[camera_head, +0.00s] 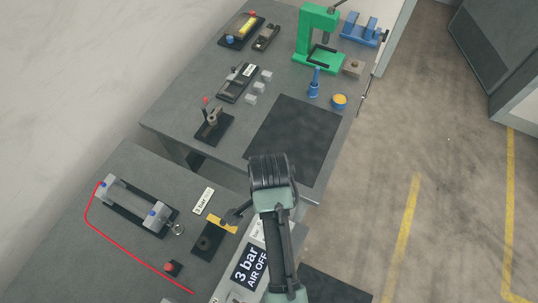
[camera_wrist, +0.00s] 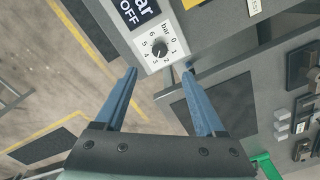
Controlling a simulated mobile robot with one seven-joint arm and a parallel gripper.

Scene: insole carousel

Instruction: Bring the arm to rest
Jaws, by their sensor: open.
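My gripper (camera_wrist: 160,72) shows in the wrist view with its two blue fingers wide apart and nothing between them. Beyond the fingertips is a light panel (camera_wrist: 178,12) with a black pressure dial (camera_wrist: 160,50) marked in bar. The fingers do not appear to touch it, though the gap is hard to judge. In the head view my arm rises from the bottom centre over the near bench, and my gripper cannot be made out there.
The near bench (camera_head: 140,235) carries a clamp fixture (camera_head: 140,207), a red button (camera_head: 172,268) and a "3 bar AIR OFF" sign (camera_head: 250,266). The far bench (camera_head: 180,110) holds a green press (camera_head: 313,40), a dark mat (camera_head: 292,135) and small fixtures. Floor (camera_head: 450,150) at right is clear.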

